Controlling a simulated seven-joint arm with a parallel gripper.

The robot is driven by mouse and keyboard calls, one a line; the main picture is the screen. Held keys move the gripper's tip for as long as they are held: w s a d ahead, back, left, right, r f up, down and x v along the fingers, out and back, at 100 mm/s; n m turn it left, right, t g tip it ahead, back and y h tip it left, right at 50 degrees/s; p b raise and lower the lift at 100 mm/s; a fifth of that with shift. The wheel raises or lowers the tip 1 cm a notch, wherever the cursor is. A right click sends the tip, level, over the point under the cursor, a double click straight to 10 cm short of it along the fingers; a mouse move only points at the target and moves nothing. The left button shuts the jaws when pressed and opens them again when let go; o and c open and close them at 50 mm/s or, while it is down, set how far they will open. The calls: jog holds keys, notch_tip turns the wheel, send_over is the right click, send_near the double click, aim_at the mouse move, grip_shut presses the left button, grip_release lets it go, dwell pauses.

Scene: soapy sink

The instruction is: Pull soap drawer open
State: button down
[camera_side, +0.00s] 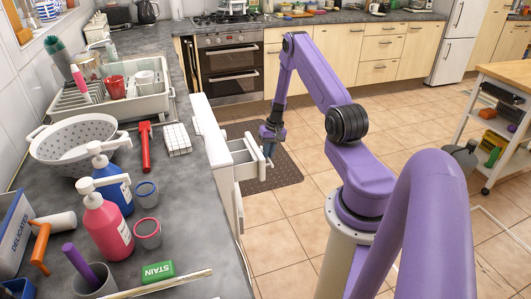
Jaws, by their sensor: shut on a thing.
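The soap drawer (243,162) is a white drawer standing out from the front of a white unit (212,135) below the counter's edge. Its front panel faces right, toward my arm. My gripper (268,150) points down at the drawer's front and is shut on the drawer's handle there. The handle is small and mostly hidden behind the fingers. The inside of the drawer shows only in part, and I cannot tell what it holds.
The counter (175,215) at left holds a white colander (73,140), a dish rack (112,100), a pink soap bottle (108,228), a blue bottle (113,185) and a green stain box (158,271). A dark mat (275,172) lies on the floor. Open tiled floor surrounds my arm.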

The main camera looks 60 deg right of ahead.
jog(key=c, duration=1.2)
grip_release()
jog(key=shift+o, duration=0.2)
notch_tip(320, 180, up, 17)
jog(key=s+d, duration=0.2)
jog(key=shift+s+d, duration=0.2)
